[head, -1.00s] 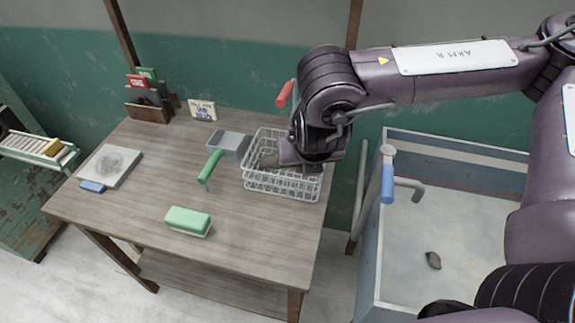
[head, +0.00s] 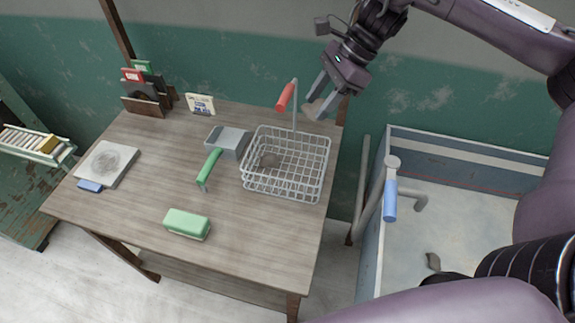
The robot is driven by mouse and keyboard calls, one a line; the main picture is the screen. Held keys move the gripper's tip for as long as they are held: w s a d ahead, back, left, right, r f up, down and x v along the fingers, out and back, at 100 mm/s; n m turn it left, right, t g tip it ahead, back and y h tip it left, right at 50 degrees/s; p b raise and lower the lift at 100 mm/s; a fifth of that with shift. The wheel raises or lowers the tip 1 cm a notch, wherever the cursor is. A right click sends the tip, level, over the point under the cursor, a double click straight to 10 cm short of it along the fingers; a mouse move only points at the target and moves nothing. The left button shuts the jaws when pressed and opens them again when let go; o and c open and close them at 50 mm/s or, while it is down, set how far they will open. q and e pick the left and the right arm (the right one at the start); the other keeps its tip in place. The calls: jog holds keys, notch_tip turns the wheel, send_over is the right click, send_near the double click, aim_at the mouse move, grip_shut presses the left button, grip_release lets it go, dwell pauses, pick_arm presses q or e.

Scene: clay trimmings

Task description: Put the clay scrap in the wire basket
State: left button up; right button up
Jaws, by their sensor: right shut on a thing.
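The white wire basket (head: 285,188) stands at the right end of the wooden table. My right gripper (head: 320,104) is above the table's back right corner, behind and to the right of the basket. It is shut on a pale grey-brown lump (head: 316,109), which looks like a clay scrap and is partly hidden by the fingers. My left gripper is not in view.
A red-handled tool (head: 286,97) stands upright behind the basket. A grey tray (head: 229,139), green-handled tool (head: 208,167) and green sponge-like block (head: 187,223) lie left of it. The table's front middle is clear.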

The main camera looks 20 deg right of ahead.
jog(key=shift+r+n, duration=0.1)
jog(key=shift+n, duration=0.2)
jog(key=shift+d+f, duration=0.1)
jog(key=shift+f, duration=0.15)
notch_tip(320, 180, down, 19)
jog(key=p, duration=0.3)
jog(key=shift+f+p, duration=0.2)
jog(key=shift+p, duration=0.15)
jog(key=shift+f, duration=0.1)
jog(key=shift+f+b, duration=0.4)
jog(key=shift+f, duration=0.1)
jog(key=o, duration=0.7)
jog(key=shift+o, duration=0.2)
